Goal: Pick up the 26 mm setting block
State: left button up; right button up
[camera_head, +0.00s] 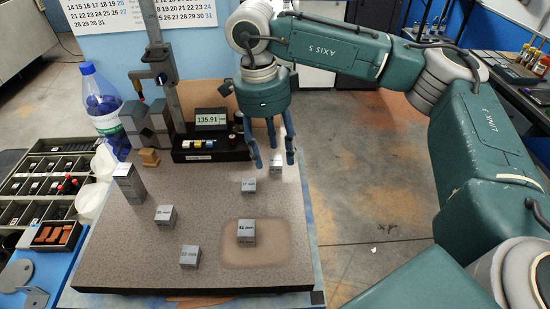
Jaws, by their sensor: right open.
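A small grey cube (165,215) on the left of the granite plate (120,250) carries a label that seems to read 26 mm, but the print is too small to be sure. My right gripper (273,152) is open and empty, fingers pointing down over the plate's back right. A grey block (276,171) with an unreadable label is just under and behind its fingers. A 17 mm block (249,185) stands close in front. The cube that seems to be the 26 mm block is well to the left and nearer. My left gripper is out of view.
A block marked 41 mm (246,228) sits on a brown patch, seemingly stacked. Another block (189,257) is at the front and a tall one (130,185) at left. A gauge stand (160,70) and a display box (211,122) stand behind.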

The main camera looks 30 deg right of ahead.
jog(key=shift+s+d+f, duration=0.1)
jog(key=shift+d+f, duration=0.1)
jog(key=shift+f, duration=0.9)
jog(key=c, duration=1.2)
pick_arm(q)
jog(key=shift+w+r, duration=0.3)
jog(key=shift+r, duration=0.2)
pick_arm(e)
grip_shut()
jog(key=shift+r, duration=0.15)
